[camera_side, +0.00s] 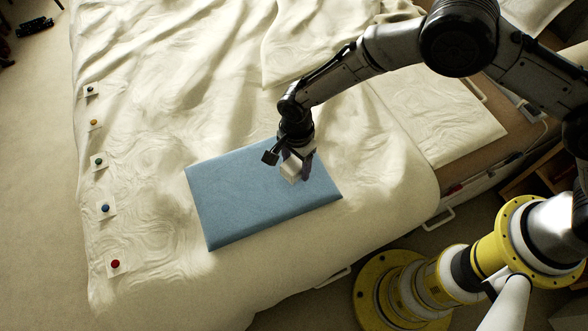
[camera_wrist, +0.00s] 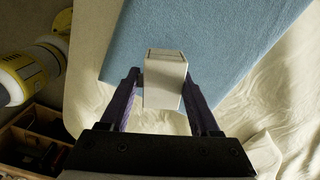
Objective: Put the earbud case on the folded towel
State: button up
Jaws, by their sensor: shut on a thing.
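The earbud case, a small white box (camera_side: 291,169), is between the fingers of my gripper (camera_side: 298,168), which is shut on it. In the wrist view the white earbud case (camera_wrist: 165,80) sits between the two dark purple fingers of my gripper (camera_wrist: 163,92). The folded towel (camera_side: 240,207) is a flat blue rectangle on the bed. It also shows in the wrist view (camera_wrist: 225,40), behind and below the case. The case is over the towel's upper right part in the side view. I cannot tell whether it touches the towel.
The towel lies on a cream, rumpled bed cover (camera_side: 160,150). Several small coloured buttons on white squares, such as a red one (camera_side: 115,264), line the left edge. A wooden box (camera_wrist: 35,135) with dark items stands on the floor. Most of the towel is clear.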

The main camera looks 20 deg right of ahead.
jog(key=shift+w+a+f, duration=0.1)
jog(key=shift+f, duration=0.85)
jog(key=shift+w+a+f, duration=0.1)
jog(key=shift+f, duration=0.8)
jog(key=o, duration=1.4)
jog(key=shift+f, duration=0.15)
jog(key=shift+c, duration=0.2)
notch_tip(320, 180, up, 12)
jog(key=shift+r, duration=0.2)
